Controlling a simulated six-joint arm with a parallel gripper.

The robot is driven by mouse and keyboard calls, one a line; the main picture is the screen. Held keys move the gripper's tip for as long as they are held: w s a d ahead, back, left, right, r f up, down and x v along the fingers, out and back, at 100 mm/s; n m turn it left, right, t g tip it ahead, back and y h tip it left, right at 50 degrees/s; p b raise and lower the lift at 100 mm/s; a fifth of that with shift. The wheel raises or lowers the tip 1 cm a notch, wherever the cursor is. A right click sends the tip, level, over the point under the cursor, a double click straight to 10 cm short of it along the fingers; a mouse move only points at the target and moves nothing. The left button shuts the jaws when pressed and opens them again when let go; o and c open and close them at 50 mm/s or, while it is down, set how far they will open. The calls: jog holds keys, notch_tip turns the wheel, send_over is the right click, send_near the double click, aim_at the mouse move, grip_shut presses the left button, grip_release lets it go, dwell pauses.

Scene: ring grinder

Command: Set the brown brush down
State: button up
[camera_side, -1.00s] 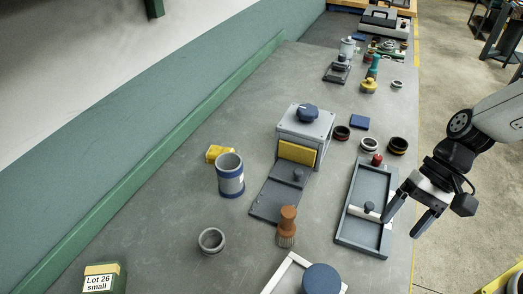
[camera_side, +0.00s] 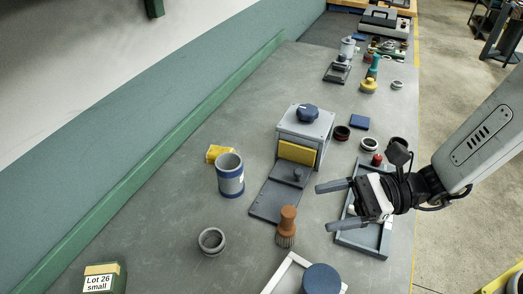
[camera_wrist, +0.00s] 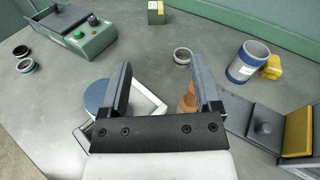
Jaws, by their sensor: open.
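The brown brush (camera_side: 287,222) stands upright on the grey bench, bristles down, just in front of the grinder's dark base plate (camera_side: 266,205). In the wrist view the brush (camera_wrist: 187,104) shows beside the inner side of the right finger, partly hidden by it. My gripper (camera_side: 323,207) is open and empty, to the right of the brush and apart from it in the side view. In the wrist view my gripper (camera_wrist: 160,90) has its fingers spread wide.
The grinder box (camera_side: 305,130) with a yellow front stands behind the brush. A grey tray (camera_side: 385,240) lies under my wrist. A blue-banded cup (camera_side: 230,178) and grey ring (camera_side: 211,241) stand left. A white frame with a blue round piece (camera_side: 321,280) lies in front.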

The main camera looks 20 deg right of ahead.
jog(key=w+m+t, duration=0.3)
jog(key=m+t, duration=0.1)
jog(key=t, duration=0.1)
jog(key=m+t+h, duration=0.1)
jog(key=m, duration=0.1)
send_near(287, 226)
jog(key=w+a, duration=0.1)
jog(key=w+a+r, duration=0.1)
jog(key=w+a, duration=0.1)
jog(key=shift+w+r, duration=0.1)
jog(key=shift+w, duration=0.05)
jog(key=shift+x, duration=1.25)
jog(key=shift+w+a, duration=0.1)
jog(key=shift+w, duration=0.05)
jog(key=shift+x, duration=2.4)
grip_shut()
